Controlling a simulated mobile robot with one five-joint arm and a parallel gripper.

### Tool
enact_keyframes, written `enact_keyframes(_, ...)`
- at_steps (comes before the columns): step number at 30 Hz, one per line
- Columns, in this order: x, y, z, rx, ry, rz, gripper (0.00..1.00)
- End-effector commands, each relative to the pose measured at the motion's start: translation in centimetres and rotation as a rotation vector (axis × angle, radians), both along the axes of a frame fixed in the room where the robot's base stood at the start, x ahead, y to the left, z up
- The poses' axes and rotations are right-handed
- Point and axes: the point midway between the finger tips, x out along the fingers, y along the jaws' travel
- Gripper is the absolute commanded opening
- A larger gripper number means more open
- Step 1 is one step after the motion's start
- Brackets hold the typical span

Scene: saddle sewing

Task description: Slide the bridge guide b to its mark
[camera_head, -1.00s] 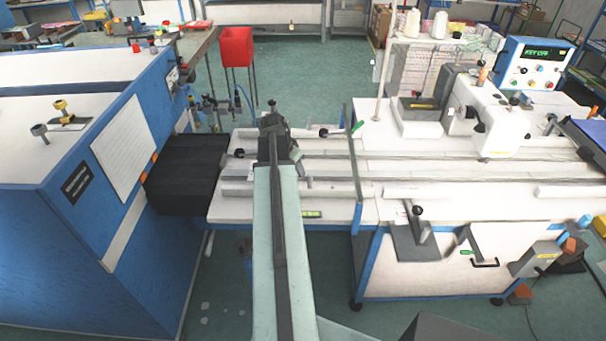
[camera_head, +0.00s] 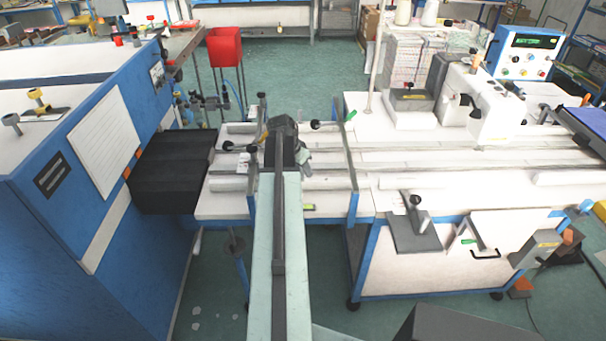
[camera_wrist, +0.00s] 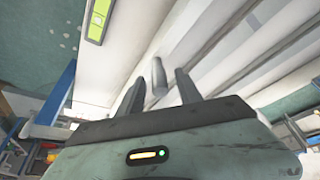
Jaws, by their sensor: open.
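In the wrist view my gripper (camera_wrist: 158,88) is open. Its two dark fingers stand apart, with a grey rounded peg (camera_wrist: 158,76) showing between or just beyond them; I cannot tell whether they touch it. In the head view my gripper (camera_head: 284,130) is over the bridge section between the blue cabinet and the white bench. Black-knobbed handles show left (camera_head: 227,146) and right (camera_head: 315,125) of it. I cannot tell which belongs to bridge guide b. Its mark is not clearly identifiable, and my arm hides part of the section.
A black block (camera_head: 170,170) adjoins the blue cabinet (camera_head: 70,220) on the left. The white bench (camera_head: 450,180) with long rails and a sewing machine (camera_head: 480,105) stands right. A small green-yellow label (camera_wrist: 97,20) shows in the wrist view.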

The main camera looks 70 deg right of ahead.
Motion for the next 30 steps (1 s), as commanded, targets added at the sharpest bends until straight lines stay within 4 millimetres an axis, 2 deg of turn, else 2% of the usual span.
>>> enact_keyframes(3,-0.01,0.02,0.16,0.0,0.0,0.0,0.42)
enact_keyframes(4,-0.01,0.02,0.17,0.0,0.0,0.0,0.36)
enact_keyframes(8,-0.03,0.02,0.17,0.0,0.0,0.0,0.0)
enact_keyframes(18,-0.1,0.16,0.15,0.001,0.0,-0.001,0.0)
enact_keyframes(19,-0.12,0.16,0.14,0.001,0.0,-0.001,0.22)
enact_keyframes(21,-0.13,0.16,0.15,0.001,0.0,-0.001,0.42)
enact_keyframes(30,-0.17,0.14,0.19,0.001,0.0,-0.001,0.42)
